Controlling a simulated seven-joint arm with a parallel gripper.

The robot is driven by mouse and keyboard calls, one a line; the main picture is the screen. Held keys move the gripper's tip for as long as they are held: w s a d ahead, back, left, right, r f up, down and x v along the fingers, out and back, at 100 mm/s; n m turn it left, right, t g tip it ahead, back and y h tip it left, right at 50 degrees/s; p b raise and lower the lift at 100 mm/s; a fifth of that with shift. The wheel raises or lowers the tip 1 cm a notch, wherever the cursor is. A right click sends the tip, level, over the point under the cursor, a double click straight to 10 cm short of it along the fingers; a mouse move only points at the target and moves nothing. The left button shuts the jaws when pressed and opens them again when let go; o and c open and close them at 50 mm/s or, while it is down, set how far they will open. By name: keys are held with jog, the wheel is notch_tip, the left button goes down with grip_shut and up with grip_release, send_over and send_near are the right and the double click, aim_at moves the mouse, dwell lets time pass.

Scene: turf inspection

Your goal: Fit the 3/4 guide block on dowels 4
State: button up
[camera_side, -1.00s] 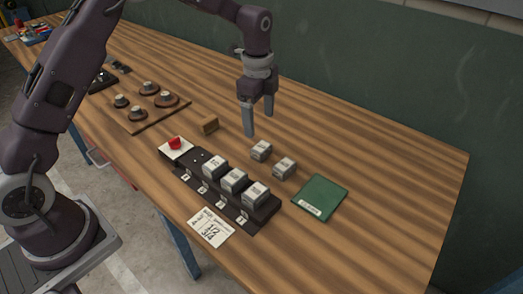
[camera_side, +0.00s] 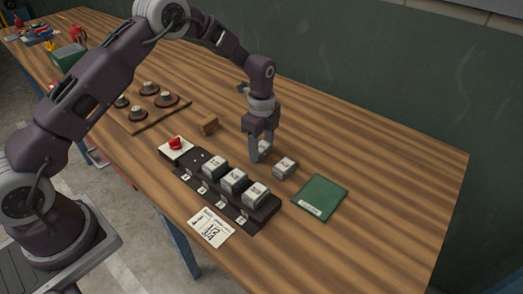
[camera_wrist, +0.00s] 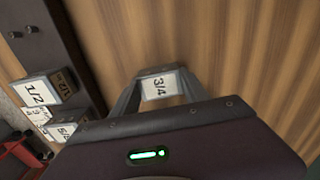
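The 3/4 guide block (camera_wrist: 159,87) is a small grey block with a white label, between the fingers of my gripper (camera_wrist: 160,82) in the wrist view. Both fingertips appear to touch its sides, so my gripper looks shut on it. In the side view my gripper (camera_side: 261,154) is low over the table behind the dark rail, and its fingers mostly hide the block. The rail (camera_side: 268,209) carries three blocks; its left end has bare dowels (camera_side: 197,157), which also show in the wrist view (camera_wrist: 32,29). The dowel tag numbers are unreadable.
Another loose block (camera_side: 284,167) stands just right of my gripper. The table at right is clear.

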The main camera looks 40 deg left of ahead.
aim_at(262, 146)
jog(key=c, duration=0.8)
jog(key=shift+o, duration=0.2)
jog(key=shift+r, duration=0.15)
notch_tip(262, 146, up, 8)
jog(key=shift+f, duration=0.1)
jog(key=shift+s+a+r, duration=0.25)
jog(key=shift+a+r, duration=0.1)
jog(key=shift+r, duration=0.15)
jog(key=shift+s+a+r, duration=0.2)
jog(key=shift+a+r, duration=0.1)
jog(key=shift+r, duration=0.2)
jog(key=s+a, duration=0.8)
jog(key=s, duration=0.5)
jog(key=shift+s+a+r+m, duration=0.3)
jog(key=shift+s+r+m, duration=0.05)
jog(key=shift+r+m, duration=0.05)
